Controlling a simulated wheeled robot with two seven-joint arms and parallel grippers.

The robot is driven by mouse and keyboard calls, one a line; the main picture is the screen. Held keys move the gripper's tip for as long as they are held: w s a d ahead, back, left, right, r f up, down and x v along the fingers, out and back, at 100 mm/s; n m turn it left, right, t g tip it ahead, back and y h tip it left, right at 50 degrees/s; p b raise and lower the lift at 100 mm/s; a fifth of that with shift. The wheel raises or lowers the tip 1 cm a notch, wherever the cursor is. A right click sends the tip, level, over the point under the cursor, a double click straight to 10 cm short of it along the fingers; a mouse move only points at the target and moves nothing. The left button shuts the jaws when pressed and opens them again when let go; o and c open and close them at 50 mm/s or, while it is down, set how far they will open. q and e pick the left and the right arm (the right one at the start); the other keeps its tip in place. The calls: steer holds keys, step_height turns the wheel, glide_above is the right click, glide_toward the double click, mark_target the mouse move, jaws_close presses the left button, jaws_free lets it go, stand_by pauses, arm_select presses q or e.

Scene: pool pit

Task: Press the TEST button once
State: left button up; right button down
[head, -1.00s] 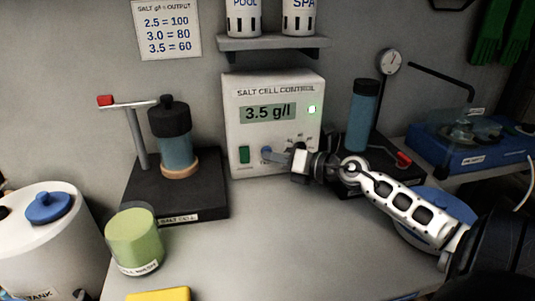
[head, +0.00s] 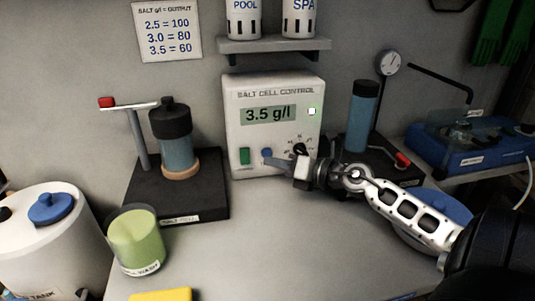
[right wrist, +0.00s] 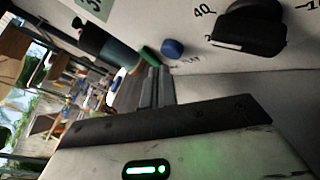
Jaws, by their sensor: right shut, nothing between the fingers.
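The button's face looks uncovered; I cannot tell whether the tips touch the panel. My left gripper is out of view.
A green switch (head: 244,156) is left of the button, and a black dial knob (head: 299,149) is right of it. A salt cell stand (head: 200,203) stands left, a blue cylinder (head: 361,115) on a stand right.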

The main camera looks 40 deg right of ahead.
steer(key=shift+s+a+r+p, duration=0.1)
steer(key=shift+s+a+p, duration=0.15)
steer(key=shift+s+p, duration=0.15)
steer(key=shift+s+a+p, duration=0.3)
steer(key=shift+s+a, duration=0.05)
steer(key=shift+s, duration=0.25)
steer(key=shift+s+a+p, duration=0.25)
steer(key=shift+s+a, duration=0.05)
steer(key=shift+s, duration=0.3)
steer(key=shift+s+a, duration=0.3)
steer(key=shift+s, duration=0.3)
